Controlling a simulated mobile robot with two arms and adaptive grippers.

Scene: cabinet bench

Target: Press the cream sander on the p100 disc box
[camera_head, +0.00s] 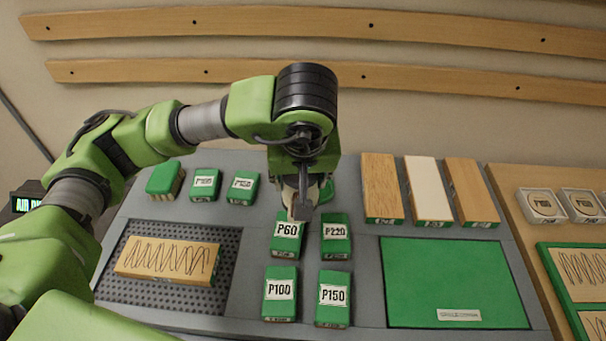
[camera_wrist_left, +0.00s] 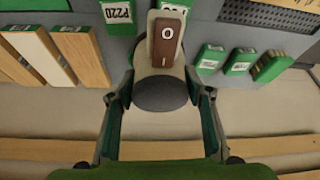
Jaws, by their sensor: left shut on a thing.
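My left gripper (camera_head: 302,192) is shut on the cream sander and holds it above the bench near the top of the P60 box (camera_head: 287,235). In the left wrist view the sander (camera_wrist_left: 146,62) sits between the fingers (camera_wrist_left: 158,78), with a brown top part marked by a white ring and a dark grey round end. The gripper mostly hides it in the head view. The P100 disc box (camera_head: 280,292), green with a white label, lies in front of the P60 box, clear of the gripper. My right gripper is in neither view.
The P220 box (camera_head: 336,237) and P150 box (camera_head: 333,300) lie right of the P60 and P100 boxes. A scribbled wood block (camera_head: 168,260) rests on a perforated mat (camera_head: 228,262) at left. A green panel (camera_head: 455,275) lies at right, with three boards (camera_head: 428,190) behind it.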

